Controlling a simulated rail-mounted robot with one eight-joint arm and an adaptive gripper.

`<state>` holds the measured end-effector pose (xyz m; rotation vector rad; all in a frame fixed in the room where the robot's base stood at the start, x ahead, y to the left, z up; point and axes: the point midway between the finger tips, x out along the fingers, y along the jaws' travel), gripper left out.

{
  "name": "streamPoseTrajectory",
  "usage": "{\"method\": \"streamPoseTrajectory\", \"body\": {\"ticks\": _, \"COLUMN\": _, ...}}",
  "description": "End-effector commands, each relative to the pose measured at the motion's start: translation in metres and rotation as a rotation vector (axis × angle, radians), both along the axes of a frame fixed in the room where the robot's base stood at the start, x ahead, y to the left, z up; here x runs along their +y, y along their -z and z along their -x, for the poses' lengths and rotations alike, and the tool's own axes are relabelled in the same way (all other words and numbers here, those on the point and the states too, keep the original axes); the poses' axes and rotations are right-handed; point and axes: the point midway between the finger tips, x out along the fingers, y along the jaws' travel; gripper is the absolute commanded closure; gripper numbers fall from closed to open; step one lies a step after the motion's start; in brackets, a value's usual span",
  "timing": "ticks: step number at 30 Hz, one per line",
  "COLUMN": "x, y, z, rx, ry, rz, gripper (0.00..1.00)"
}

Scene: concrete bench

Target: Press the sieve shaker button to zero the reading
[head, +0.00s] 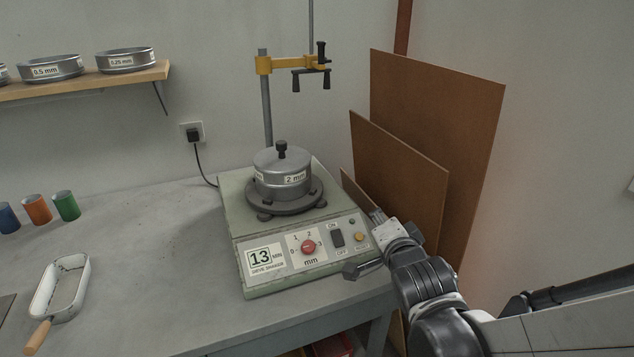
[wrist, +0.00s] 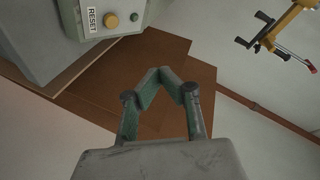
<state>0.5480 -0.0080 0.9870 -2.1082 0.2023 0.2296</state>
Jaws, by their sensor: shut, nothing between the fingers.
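The sieve shaker (head: 240,210) is a pale green box on the bench, with a round metal sieve marked 2 mm (head: 283,173) on top. Its front panel carries a "13 MIN" label, a red dial (head: 308,247), a dark ON/OFF switch (head: 337,238) and a round yellow-orange button (head: 359,237). In the wrist view this button (wrist: 111,20) sits beside a RESET label, at the upper left. My gripper (head: 376,214) is at the panel's right end, apart from the button. In the wrist view its fingers (wrist: 160,72) meet at the tips, shut and empty.
Brown boards (head: 435,130) lean against the wall behind my gripper. A yellow clamp (head: 285,64) stands on a post above the shaker. Coloured cups (head: 37,209) and a white scoop (head: 62,285) are at the left. The bench between them and the shaker is clear.

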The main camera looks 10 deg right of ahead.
Motion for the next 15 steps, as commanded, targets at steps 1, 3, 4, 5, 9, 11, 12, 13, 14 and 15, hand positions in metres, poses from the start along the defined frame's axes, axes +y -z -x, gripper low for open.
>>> {"method": "streamPoseTrajectory", "body": {"ticks": 1, "x": 0.0, "y": 0.002, "z": -0.001, "rx": 0.0, "ry": 0.0, "rz": 0.0, "gripper": 1.0}}
{"method": "streamPoseTrajectory", "body": {"ticks": 3, "x": 0.001, "y": 0.005, "z": -0.002, "rx": 0.0, "ry": 0.0, "rz": 0.001, "gripper": 1.0}}
{"method": "streamPoseTrajectory", "body": {"ticks": 4, "x": 0.001, "y": 0.008, "z": -0.003, "rx": 0.0, "ry": 0.0, "rz": 0.002, "gripper": 1.0}}
{"method": "streamPoseTrajectory", "body": {"ticks": 5, "x": 0.001, "y": 0.01, "z": -0.005, "rx": 0.0, "ry": 0.0, "rz": 0.002, "gripper": 1.0}}
{"method": "streamPoseTrajectory", "body": {"ticks": 9, "x": 0.003, "y": 0.025, "z": -0.013, "rx": 0.001, "ry": -0.001, "rz": 0.001, "gripper": 1.0}}
{"method": "streamPoseTrajectory", "body": {"ticks": 11, "x": 0.004, "y": 0.032, "z": -0.017, "rx": 0.001, "ry": 0.0, "rz": 0.002, "gripper": 1.0}}
{"method": "streamPoseTrajectory", "body": {"ticks": 12, "x": 0.005, "y": 0.037, "z": -0.019, "rx": 0.001, "ry": -0.001, "rz": 0.002, "gripper": 1.0}}
{"method": "streamPoseTrajectory", "body": {"ticks": 13, "x": 0.006, "y": 0.04, "z": -0.022, "rx": 0.001, "ry": -0.001, "rz": 0.001, "gripper": 1.0}}
{"method": "streamPoseTrajectory", "body": {"ticks": 14, "x": 0.006, "y": 0.043, "z": -0.024, "rx": 0.001, "ry": -0.001, "rz": 0.001, "gripper": 1.0}}
{"method": "streamPoseTrajectory", "body": {"ticks": 15, "x": 0.007, "y": 0.047, "z": -0.026, "rx": 0.001, "ry": -0.001, "rz": 0.001, "gripper": 1.0}}
